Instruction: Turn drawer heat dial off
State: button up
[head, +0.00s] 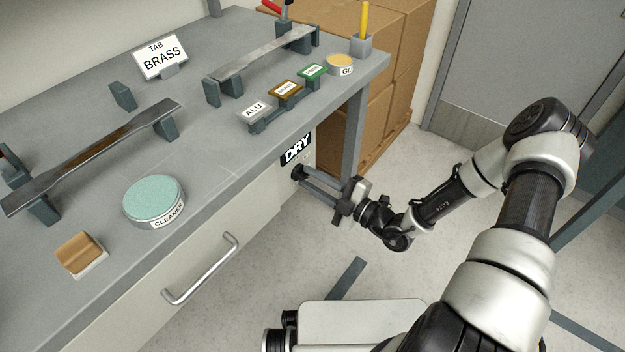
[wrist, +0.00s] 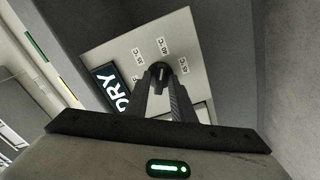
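The heat dial is a small black round knob (wrist: 159,69) on the pale drawer-unit panel (wrist: 122,52), beside a black "DRY" label (wrist: 110,88). My gripper (head: 304,176) reaches the dial from the front right, below the bench top. In the wrist view its two dark fingers (wrist: 160,82) are apart, with their tips at either side of the dial. I cannot tell whether they press on it. The fingers hide the dial's lower part, and its pointer setting is unclear.
A drawer handle (head: 201,270) sticks out left of the dial. The bench leg (head: 355,135) and cardboard boxes (head: 395,95) stand right of and behind my gripper. The bench top (head: 225,150) overhangs the panel and carries samples, tags and a cleaner tin (head: 154,199). Open floor lies in front.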

grip_shut()
jog(key=shift+n+p, duration=0.4)
jog(key=shift+r+n+p, duration=0.1)
jog(key=shift+n+p, duration=0.35)
jog(key=shift+n, duration=0.25)
jog(key=n+p, duration=0.2)
jog(key=n, duration=0.1)
jog(key=n+p, duration=0.2)
jog(key=n, duration=0.4)
jog(key=shift+n, duration=0.4)
jog(key=n+p, duration=0.2)
jog(key=n, duration=0.4)
jog(key=n+p, duration=0.2)
jog(key=n, duration=0.3)
jog(key=shift+n, duration=0.4)
